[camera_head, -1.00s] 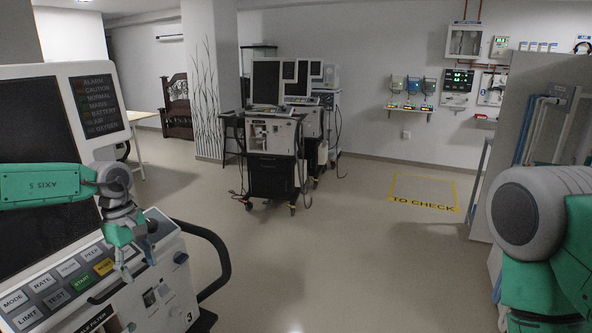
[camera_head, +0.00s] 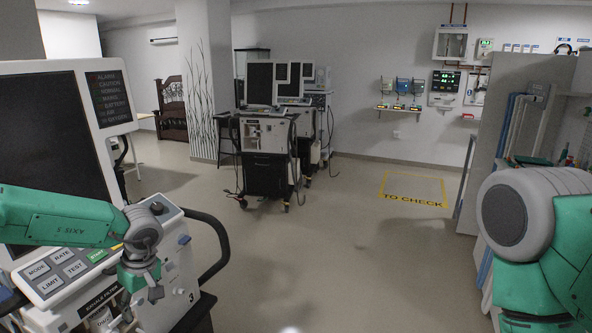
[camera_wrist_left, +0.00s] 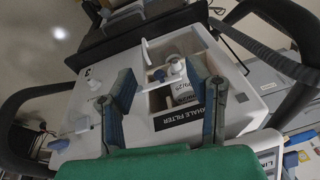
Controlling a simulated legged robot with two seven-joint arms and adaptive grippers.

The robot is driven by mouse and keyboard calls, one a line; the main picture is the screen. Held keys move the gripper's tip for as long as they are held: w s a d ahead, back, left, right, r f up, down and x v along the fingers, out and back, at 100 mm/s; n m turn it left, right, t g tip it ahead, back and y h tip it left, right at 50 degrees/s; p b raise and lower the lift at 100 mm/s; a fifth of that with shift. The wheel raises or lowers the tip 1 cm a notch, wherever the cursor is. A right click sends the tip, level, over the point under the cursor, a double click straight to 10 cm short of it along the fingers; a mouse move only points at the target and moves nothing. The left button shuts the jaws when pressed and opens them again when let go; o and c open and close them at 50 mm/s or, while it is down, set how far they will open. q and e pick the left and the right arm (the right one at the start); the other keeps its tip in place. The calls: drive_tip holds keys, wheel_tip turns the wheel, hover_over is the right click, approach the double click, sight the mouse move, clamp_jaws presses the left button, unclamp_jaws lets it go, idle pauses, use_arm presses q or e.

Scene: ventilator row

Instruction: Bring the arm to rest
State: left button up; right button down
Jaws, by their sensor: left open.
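My left arm comes in from the left in the head view, in front of the near ventilator (camera_head: 180,265). I cannot tell whether the fingers touch the ventilator. My right arm shows at the right edge; its gripper is out of view.
The near ventilator has a dark screen (camera_head: 45,130) and a black side handle (camera_head: 215,245). More ventilators (camera_head: 265,135) stand in a row further back. A yellow "TO CHECK" floor square (camera_head: 412,188) is empty. A grey cabinet (camera_head: 510,110) stands at right. The middle floor is clear.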

use_arm(q)
drive_tip(key=s+d+f+m+t+b, duration=0.3)
drive_tip(key=s+d+f+m, duration=0.1)
drive_tip(key=s+f, duration=0.4)
drive_tip(key=s+d+f+m+t+b, duration=0.2)
drive_tip(key=s+d+f+m, duration=0.4)
drive_tip(key=f, duration=0.5)
drive_tip(key=s+a+f+m+g+h+b, duration=0.1)
drive_tip(key=s+g, duration=0.1)
drive_tip(key=s, duration=0.9)
drive_tip(key=s+a+f+m+g+h+b, duration=0.1)
drive_tip(key=s+a+f+g+b, duration=0.1)
drive_tip(key=s, duration=1)
drive_tip(key=shift+s+f+m+h, duration=0.2)
drive_tip(key=shift+s+m+h, duration=0.1)
drive_tip(key=shift+m, duration=0.1)
drive_tip(key=shift+w+a, duration=0.1)
drive_tip(key=shift+w, duration=0.1)
